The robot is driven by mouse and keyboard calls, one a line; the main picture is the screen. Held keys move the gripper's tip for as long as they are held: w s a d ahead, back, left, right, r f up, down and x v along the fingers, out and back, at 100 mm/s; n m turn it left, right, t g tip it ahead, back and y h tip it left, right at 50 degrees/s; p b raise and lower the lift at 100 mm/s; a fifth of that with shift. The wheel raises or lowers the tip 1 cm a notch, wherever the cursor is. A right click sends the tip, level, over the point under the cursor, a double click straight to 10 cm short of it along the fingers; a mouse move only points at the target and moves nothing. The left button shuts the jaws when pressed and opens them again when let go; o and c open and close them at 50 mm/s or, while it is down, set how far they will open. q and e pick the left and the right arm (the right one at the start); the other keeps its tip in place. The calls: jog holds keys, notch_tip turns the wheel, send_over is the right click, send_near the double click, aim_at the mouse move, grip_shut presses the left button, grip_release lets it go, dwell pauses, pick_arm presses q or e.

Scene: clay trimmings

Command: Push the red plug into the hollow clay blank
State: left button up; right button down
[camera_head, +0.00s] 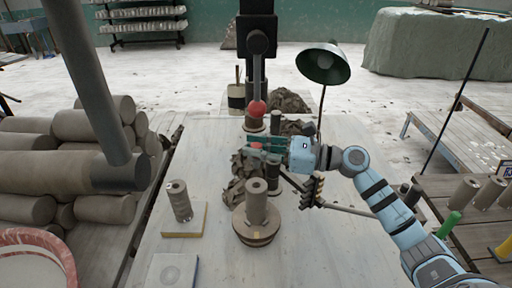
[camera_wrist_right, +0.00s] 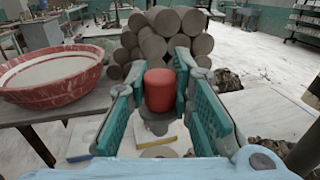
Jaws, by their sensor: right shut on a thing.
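My right gripper (camera_head: 258,145) is at the middle of the table, its green fingers reaching left. It is shut on the red plug (camera_wrist_right: 160,90), which stands upright between the finger pads in the wrist view. Only a small red part of the plug (camera_head: 256,146) shows in the head view. A grey clay cylinder with a hole in its top (camera_head: 180,203) stands on a yellow-edged board at left. Another clay cylinder (camera_head: 257,203) stands on a round base at front centre. I cannot tell which is the hollow blank. The plug is apart from both. My left gripper is out of view.
A press lever with a red knob (camera_head: 257,109) stands behind the gripper. Clay trimmings (camera_head: 240,175) lie beside the fingers. A green lamp (camera_head: 323,64) is at the back. Clay logs (camera_head: 60,160) are stacked at left, above a red basin (camera_head: 60,250).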

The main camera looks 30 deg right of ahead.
aim_at(256, 167)
notch_tip(256, 167, down, 6)
jog(key=b, duration=0.5)
jog(key=shift+r, duration=0.2)
jog(key=shift+r, duration=0.15)
jog(key=shift+b, duration=0.35)
dwell(0.9)
jog(key=shift+f+b, duration=2.1)
jog(key=c, duration=1.3)
grip_release()
jog(key=shift+c, duration=0.2)
